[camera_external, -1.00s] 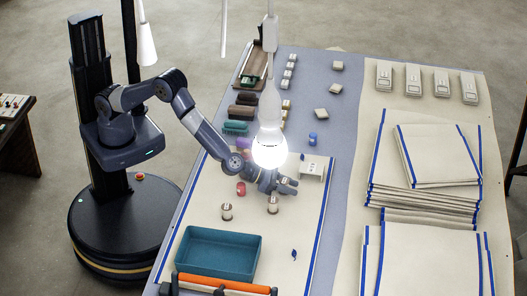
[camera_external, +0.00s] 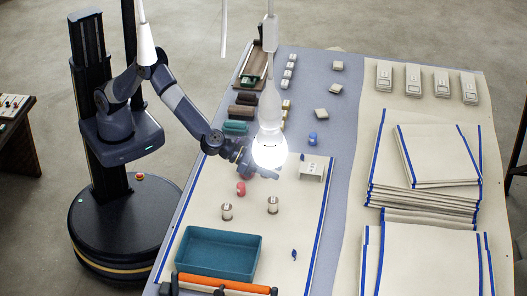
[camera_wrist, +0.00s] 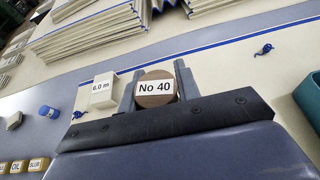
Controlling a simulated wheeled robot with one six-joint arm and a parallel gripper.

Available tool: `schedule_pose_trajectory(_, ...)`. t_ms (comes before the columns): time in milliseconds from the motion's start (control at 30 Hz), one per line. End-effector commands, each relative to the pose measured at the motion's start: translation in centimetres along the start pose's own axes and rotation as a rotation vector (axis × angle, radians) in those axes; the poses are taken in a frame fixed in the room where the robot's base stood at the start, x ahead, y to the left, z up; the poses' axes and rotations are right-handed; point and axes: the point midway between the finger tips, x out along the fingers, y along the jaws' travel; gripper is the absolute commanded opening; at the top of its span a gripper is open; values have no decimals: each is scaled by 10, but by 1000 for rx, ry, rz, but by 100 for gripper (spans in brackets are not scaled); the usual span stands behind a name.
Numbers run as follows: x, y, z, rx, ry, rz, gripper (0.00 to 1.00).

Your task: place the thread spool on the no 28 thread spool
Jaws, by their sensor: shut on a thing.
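My gripper (camera_external: 266,172) is over the cream mat, partly lost in lamp glare. In the wrist view my gripper (camera_wrist: 156,88) is shut on a spool (camera_wrist: 154,92) with a brown round end labelled "No 40", held between the two fingers. The held spool cannot be made out clearly in the outside view. Two pale labelled spools stand upright on the mat in front of the gripper: a left one (camera_external: 227,211) and a right one (camera_external: 273,205). Their labels are too small to read, so I cannot tell which is No 28.
A red spool-like item (camera_external: 241,188) lies left of the gripper. A white "6.0 m" block (camera_external: 312,168) is to its right; it also shows in the wrist view (camera_wrist: 103,92). A teal tray (camera_external: 218,235) stands at the front. Folded cloth stacks (camera_external: 425,195) fill the right. Mat between spools and tray is clear.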

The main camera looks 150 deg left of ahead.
Motion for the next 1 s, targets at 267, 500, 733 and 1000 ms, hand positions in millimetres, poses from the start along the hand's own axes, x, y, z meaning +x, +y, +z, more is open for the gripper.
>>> schedule_pose_trajectory(267, -86, -80, -6, 54, -2, -129, 10)
schedule_pose_trajectory(500, -108, -99, -23, 72, 0, -165, 10)
schedule_pose_trajectory(733, -92, -99, -61, 72, 0, -167, 10)
schedule_pose_trajectory(1000, -80, -99, -90, 73, 0, -165, 10)
